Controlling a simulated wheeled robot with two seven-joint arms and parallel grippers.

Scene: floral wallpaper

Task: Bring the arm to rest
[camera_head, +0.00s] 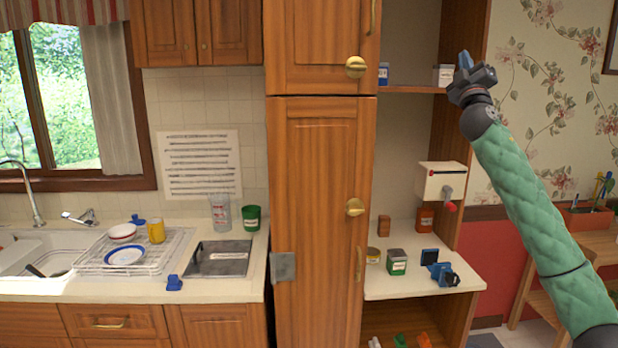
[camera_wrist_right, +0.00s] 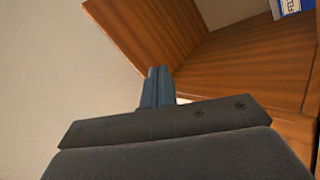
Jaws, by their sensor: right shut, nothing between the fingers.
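My right arm (camera_head: 530,205), in a green quilted sleeve, comes up from the lower right of the head view. My right gripper (camera_head: 464,60) is raised at the right side of the open shelf unit, level with its upper shelf. It is shut and empty, pointing up. In the right wrist view its two blue-grey fingers (camera_wrist_right: 157,88) lie together, with wooden panels of the shelf unit behind them. Whether the gripper touches the wood cannot be told. My left gripper is not in view.
The upper shelf (camera_head: 410,89) holds a small white canister (camera_head: 442,75) close to my right gripper. A white box with a crank (camera_head: 441,182) hangs below. Jars and blue items stand on the lower counter (camera_head: 400,285). A tall wooden cabinet (camera_head: 318,180) is left; floral wallpaper (camera_head: 560,70) is right.

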